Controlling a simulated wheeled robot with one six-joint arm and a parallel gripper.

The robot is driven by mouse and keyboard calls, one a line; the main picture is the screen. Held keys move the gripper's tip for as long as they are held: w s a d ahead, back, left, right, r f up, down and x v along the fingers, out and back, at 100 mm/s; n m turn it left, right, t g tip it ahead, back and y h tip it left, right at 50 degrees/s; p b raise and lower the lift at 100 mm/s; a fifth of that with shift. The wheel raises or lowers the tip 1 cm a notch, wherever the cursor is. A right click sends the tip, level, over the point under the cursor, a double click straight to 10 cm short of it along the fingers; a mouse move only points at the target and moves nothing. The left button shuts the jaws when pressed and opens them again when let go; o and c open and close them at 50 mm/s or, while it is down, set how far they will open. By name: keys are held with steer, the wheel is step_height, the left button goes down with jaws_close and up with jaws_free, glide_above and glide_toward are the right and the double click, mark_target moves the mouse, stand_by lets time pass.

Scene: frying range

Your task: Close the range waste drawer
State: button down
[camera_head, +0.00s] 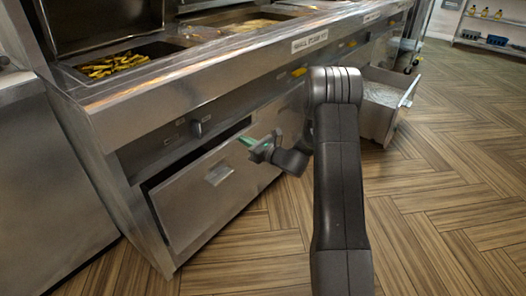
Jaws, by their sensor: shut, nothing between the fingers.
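A steel drawer front (195,205) is in the lower front of the range, left of centre. A dark gap shows along its top edge, so it stands partly open; how far is hard to tell. A second drawer (376,124) farther right along the range is pulled well out, and its pale inside shows. I cannot tell from any label which one is the waste drawer. My gripper (247,142) has green fingertips, is shut and empty, and is in front of the range near the upper right corner of the left drawer front. Contact with it is not clear.
The range (180,110) has a long steel ledge, with yellow food in a basin (112,64) at its left. A steel cabinet (45,170) stands at far left. Shelving with bottles (490,30) is at the back right. The wood-patterned floor (450,190) is clear at right.

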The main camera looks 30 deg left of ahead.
mark_target(236, 135)
steer(key=a, duration=0.6)
steer(key=shift+w+r+b, duration=0.15)
steer(key=shift+w+b, duration=0.15)
steer(key=shift+a+r, duration=0.1)
steer(key=shift+d+f, duration=0.2)
steer(key=shift+d, duration=0.25)
steer(key=s+d+p, duration=0.1)
steer(key=d, duration=1.2)
steer(key=shift+d, duration=0.3)
steer(key=shift+s+a+f, duration=0.1)
steer(key=shift+a, duration=0.05)
